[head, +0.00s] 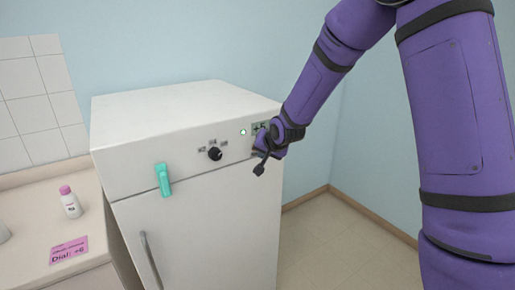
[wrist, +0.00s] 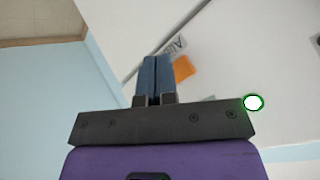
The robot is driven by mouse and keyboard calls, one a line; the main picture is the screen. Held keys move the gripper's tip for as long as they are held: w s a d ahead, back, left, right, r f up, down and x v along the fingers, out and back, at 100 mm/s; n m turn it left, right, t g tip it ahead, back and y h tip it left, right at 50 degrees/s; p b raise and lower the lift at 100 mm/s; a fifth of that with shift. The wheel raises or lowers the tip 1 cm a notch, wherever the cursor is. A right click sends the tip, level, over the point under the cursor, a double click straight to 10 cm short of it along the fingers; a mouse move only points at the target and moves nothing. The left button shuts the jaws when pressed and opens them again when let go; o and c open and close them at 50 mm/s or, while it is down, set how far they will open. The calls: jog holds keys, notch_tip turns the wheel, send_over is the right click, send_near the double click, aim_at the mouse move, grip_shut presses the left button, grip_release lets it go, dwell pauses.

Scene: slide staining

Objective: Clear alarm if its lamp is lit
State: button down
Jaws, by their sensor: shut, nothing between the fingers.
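The white cabinet (head: 190,215) has a control strip along its upper front. A small round lamp (head: 243,132) with a bright white centre and green rim sits left of a display reading "+5" (head: 260,127); the lamp also shows in the wrist view (wrist: 253,102). I cannot tell whether it is the alarm lamp. My gripper (head: 259,171) is at the right end of the strip, its fingers (wrist: 155,62) shut and empty. In the wrist view an orange patch (wrist: 183,69) lies just right of the fingertips, beside a partly hidden label starting "Al" (wrist: 177,47). Contact cannot be told.
A black dial (head: 215,154) with small labels around it is left of the lamp. A teal latch (head: 164,180) and door handle (head: 151,262) are further left. A counter holds a pink-capped bottle (head: 70,202) and pink note "Dial: +6" (head: 69,250). Floor right of the cabinet is clear.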

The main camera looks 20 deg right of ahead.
jog(key=shift+s, duration=0.1)
jog(key=shift+s+d, duration=0.25)
jog(key=shift+s, duration=0.5)
jog(key=shift+s+d, duration=0.3)
jog(key=shift+s, duration=0.5)
jog(key=shift+s+d, duration=0.25)
jog(key=shift+s, duration=0.5)
jog(key=s+d+r+n+g+h, duration=0.15)
jog(key=s+d+r, duration=0.25)
jog(key=s+r, duration=1)
jog(key=s+d+r+n+g, duration=0.1)
jog(key=s+r, duration=0.1)
jog(key=s, duration=0.8)
jog(key=s+d+r+n, duration=0.1)
jog(key=s+r+n, duration=0.1)
jog(key=s, duration=0.9)
jog(key=shift+d+r+g, duration=0.35)
jog(key=shift+r, duration=0.35)
jog(key=shift+s+n, duration=0.1)
jog(key=shift+n, duration=0.15)
